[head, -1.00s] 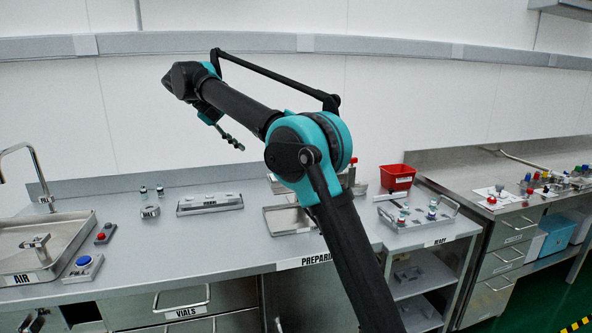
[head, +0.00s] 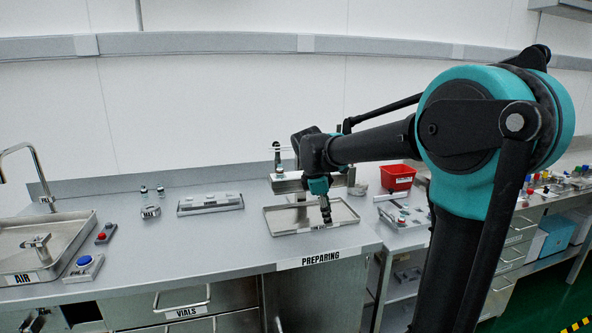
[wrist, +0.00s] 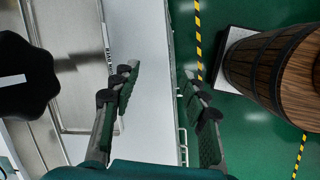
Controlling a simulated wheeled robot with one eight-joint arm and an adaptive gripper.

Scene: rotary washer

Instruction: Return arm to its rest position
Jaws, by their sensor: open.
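My arm's teal-and-black elbow fills the right of the head view, and the forearm reaches left from it. My gripper (head: 326,214) hangs from the end, fingers pointing down, in line with the shallow metal tray (head: 283,227) at the PREPARING label. Its height over the counter cannot be told there. In the wrist view my gripper (wrist: 158,78) has its two fingers well apart with nothing between them. Behind them lie a pale counter strip (wrist: 143,60) and its edge against the green floor.
A wooden barrel (wrist: 275,65) stands on the floor at right in the wrist view; a black lobed knob (wrist: 25,75) is at left. In the head view, a red bin (head: 397,178), a sink (head: 75,243) and a blue button (head: 84,261) sit along the counter.

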